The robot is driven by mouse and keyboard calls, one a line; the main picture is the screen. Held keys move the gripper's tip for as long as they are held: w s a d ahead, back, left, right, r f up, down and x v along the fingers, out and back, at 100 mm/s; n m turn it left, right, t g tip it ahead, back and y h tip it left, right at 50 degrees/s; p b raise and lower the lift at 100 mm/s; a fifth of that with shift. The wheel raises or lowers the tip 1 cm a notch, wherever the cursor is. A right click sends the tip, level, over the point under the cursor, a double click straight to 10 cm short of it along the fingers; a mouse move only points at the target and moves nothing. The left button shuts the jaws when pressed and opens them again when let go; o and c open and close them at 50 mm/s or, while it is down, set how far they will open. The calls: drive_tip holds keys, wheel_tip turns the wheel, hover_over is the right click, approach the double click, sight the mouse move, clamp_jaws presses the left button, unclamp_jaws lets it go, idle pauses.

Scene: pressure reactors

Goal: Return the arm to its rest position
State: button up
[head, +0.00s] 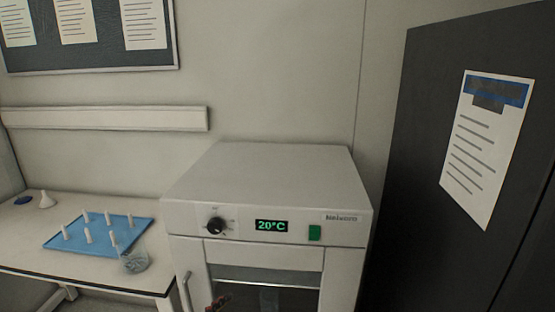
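My gripper does not show in the head view, and neither does any part of my arm that I can make out. A white oven (275,185) stands in the middle of the view, with a black knob (216,224), a green display (271,226) reading 20°C and a green switch (314,233). Its windowed door (265,257) is cut off by the lower edge. Something small, dark and reddish (217,302) shows low at the window; I cannot tell what it is.
At the left, a table (25,237) bears a blue tray (75,240) with several white upright pieces, a clear beaker (133,262), a white funnel (46,200) and a blue disc (23,200). A dark cabinet (435,130) with a paper notice (480,160) stands at the right.

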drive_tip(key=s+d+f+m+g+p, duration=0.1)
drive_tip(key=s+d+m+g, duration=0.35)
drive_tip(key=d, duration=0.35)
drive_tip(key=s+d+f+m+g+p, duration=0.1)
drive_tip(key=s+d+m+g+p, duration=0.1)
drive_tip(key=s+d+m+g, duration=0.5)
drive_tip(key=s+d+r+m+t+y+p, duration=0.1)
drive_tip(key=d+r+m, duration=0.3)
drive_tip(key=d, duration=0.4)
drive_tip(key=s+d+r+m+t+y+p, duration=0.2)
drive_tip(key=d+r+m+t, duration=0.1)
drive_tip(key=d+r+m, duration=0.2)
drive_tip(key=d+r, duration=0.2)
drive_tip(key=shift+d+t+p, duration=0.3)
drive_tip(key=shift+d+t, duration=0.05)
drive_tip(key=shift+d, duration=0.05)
